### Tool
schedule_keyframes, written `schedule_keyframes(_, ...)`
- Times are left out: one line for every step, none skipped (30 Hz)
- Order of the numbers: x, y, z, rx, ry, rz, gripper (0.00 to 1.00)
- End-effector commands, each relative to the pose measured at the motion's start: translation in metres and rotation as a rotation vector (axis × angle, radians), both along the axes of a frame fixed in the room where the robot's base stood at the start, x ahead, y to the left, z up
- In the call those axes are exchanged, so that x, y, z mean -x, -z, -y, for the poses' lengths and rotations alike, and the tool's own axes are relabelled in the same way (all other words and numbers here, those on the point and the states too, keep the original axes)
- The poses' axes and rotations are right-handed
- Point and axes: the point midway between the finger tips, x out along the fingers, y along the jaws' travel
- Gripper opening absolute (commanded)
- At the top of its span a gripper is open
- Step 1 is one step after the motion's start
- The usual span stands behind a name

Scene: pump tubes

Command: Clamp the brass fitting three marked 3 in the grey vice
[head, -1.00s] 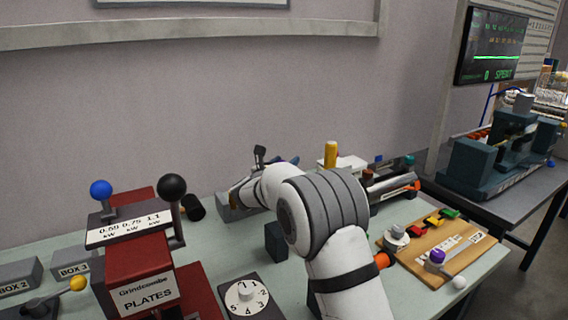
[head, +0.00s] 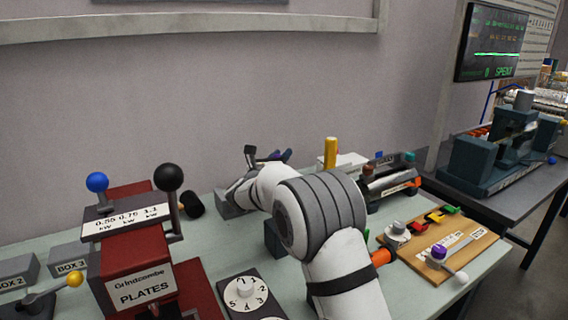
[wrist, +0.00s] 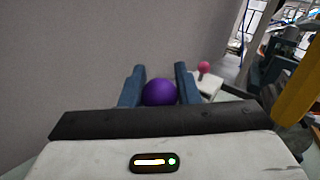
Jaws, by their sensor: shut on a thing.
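My gripper (wrist: 160,88) shows in the wrist view as two blue fingers, shut on a purple ball-shaped knob (wrist: 159,93). What the knob is fixed to is hidden. In the head view the fingertips (head: 281,155) and a bit of purple show behind my white arm, near the wall. A grey block (head: 228,205) beside my forearm may be part of the grey vice, but my arm hides most of that area. I cannot make out a brass fitting or a mark 3 in either view.
A red machine marked PLATES (head: 140,270) with ball levers stands front left, beside a numbered dial (head: 246,292). A yellow post (head: 330,153) rises behind my arm. A wooden board (head: 420,262) with coloured parts lies right. A red ball (wrist: 204,66) shows in the wrist view.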

Motion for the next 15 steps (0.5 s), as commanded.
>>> schedule_keyframes(0.004, 0.003, -0.006, 0.049, -0.003, 0.033, 0.0)
schedule_keyframes(0.006, 0.0, -0.009, 0.077, -0.001, 0.053, 0.0)
schedule_keyframes(0.008, -0.003, -0.012, 0.11, -0.002, 0.076, 0.0)
schedule_keyframes(0.01, -0.006, -0.015, 0.132, -0.002, 0.09, 0.0)
schedule_keyframes(0.011, -0.008, -0.017, 0.151, -0.002, 0.103, 0.0)
schedule_keyframes(0.013, -0.01, -0.019, 0.171, -0.002, 0.115, 0.0)
schedule_keyframes(0.013, -0.011, -0.02, 0.182, -0.003, 0.123, 0.0)
schedule_keyframes(0.014, -0.012, -0.021, 0.189, -0.002, 0.129, 0.0)
schedule_keyframes(0.014, -0.013, -0.022, 0.194, -0.001, 0.133, 0.0)
schedule_keyframes(0.015, -0.014, -0.022, 0.196, -0.002, 0.134, 0.0)
schedule_keyframes(0.015, -0.014, -0.022, 0.197, -0.002, 0.134, 0.0)
schedule_keyframes(0.015, -0.014, -0.022, 0.196, -0.001, 0.133, 0.0)
schedule_keyframes(0.015, -0.014, -0.022, 0.195, -0.001, 0.133, 0.0)
schedule_keyframes(0.015, -0.014, -0.022, 0.195, -0.001, 0.133, 0.0)
schedule_keyframes(0.015, -0.014, -0.022, 0.195, -0.002, 0.132, 0.0)
